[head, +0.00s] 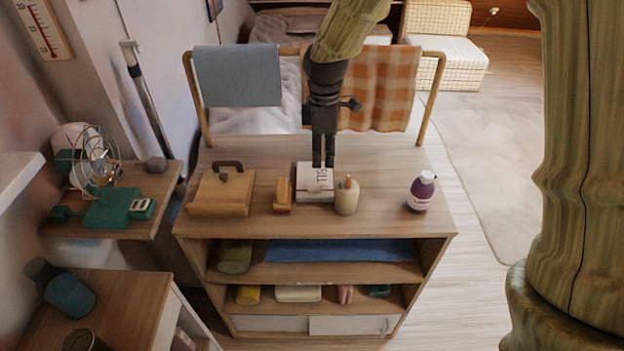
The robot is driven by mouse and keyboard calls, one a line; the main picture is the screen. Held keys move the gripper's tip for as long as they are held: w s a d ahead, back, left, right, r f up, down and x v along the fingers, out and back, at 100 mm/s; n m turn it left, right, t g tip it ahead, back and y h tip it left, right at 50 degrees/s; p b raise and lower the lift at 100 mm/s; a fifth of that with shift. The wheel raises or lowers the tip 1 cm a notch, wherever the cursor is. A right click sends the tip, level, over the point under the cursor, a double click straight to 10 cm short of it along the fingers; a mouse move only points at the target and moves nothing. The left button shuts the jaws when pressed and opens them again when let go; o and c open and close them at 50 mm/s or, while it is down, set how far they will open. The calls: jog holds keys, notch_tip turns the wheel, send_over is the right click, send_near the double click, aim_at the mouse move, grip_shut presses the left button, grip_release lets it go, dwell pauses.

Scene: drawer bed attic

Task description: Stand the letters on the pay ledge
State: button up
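The two fingers are close together with a narrow gap. I cannot tell whether they touch or grip the item. No ledge is marked as the pay ledge; a white ledge (18,176) juts from the wall at the far left.
A beige cup (346,197) stands against the white item's near right. A small orange-brown block (283,195) and a wooden box with handle (221,192) are left, a purple bottle (421,192) right. Behind, a rail holds a blue cloth (237,76) and checked cloth (372,90).

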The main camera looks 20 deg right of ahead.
aim_at(321, 184)
jog(key=shift+s+a+f+p, duration=0.1)
jog(key=shift+f+p, duration=0.45)
jog(key=shift+f, duration=2.05)
jog(key=shift+a+f+p, duration=0.1)
jog(key=shift+f+p, duration=0.4)
jog(key=shift+f, duration=2.05)
grip_shut()
